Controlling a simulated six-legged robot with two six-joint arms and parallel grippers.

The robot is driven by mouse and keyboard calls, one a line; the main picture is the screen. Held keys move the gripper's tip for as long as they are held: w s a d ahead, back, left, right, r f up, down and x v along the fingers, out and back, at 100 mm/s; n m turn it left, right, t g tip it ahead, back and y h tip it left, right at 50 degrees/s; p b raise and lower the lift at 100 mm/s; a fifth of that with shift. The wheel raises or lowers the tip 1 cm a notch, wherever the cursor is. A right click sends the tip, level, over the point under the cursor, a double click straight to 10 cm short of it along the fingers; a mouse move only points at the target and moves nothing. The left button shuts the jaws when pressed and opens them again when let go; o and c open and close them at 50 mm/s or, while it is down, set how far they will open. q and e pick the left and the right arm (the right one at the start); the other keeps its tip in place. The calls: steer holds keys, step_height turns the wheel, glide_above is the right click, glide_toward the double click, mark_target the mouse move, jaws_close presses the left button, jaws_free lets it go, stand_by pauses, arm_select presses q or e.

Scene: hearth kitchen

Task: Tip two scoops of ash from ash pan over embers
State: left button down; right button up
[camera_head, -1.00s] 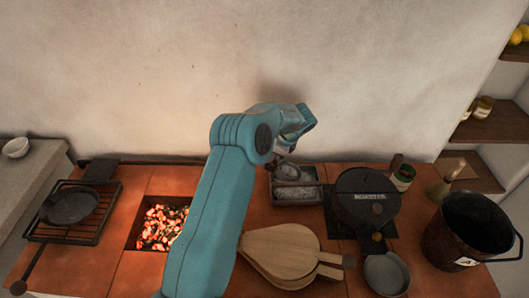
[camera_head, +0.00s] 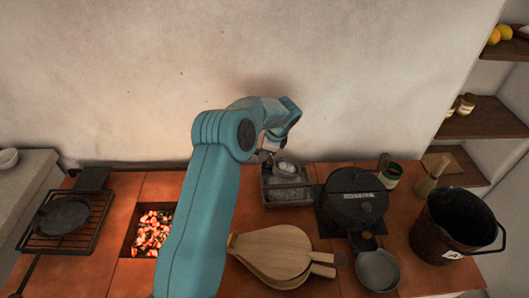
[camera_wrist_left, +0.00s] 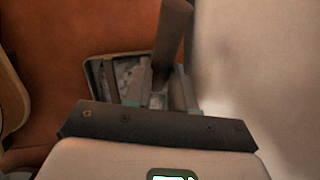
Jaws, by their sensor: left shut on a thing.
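My left gripper (camera_head: 268,151) is shut on the handle of a scoop (camera_head: 287,168). In the left wrist view, the dark round handle (camera_wrist_left: 172,38) stands between the fingers. The scoop head is over the back part of the grey ash pan (camera_head: 290,203) and has a pale patch that looks like ash. I cannot tell whether it touches the ash below. Pale grey ash (camera_head: 286,193) lies in the pan. The embers (camera_head: 152,233) glow in a square pit left of my arm, which hides the pit's right edge. My right gripper is not in view.
Wooden bellows (camera_head: 275,252) lie in front of the pan. A black roaster (camera_head: 356,198) and a round pan (camera_head: 377,270) stand to the right, with a dark bucket (camera_head: 440,225) beyond. A grill rack with a skillet (camera_head: 62,216) is left of the embers. The wall is close behind.

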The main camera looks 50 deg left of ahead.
arm_select(q)
steer(key=shift+t+h, duration=0.9)
steer(key=shift+a+p+v, duration=0.2)
steer(key=shift+p+v, duration=0.6)
steer(key=shift+v, duration=0.3)
steer(key=shift+a+p+v, duration=0.2)
steer(key=shift+p+v, duration=0.55)
steer(key=shift+v, duration=0.35)
steer(key=a+p+v, duration=0.1)
steer(key=p+v, duration=0.4)
steer(key=v, duration=0.3)
steer(key=shift+w+a+r+t+h, duration=0.2)
steer(key=shift+w+a+t+h, duration=0.1)
steer(key=shift+w+t+h, duration=0.1)
steer(key=shift+w, duration=0.1)
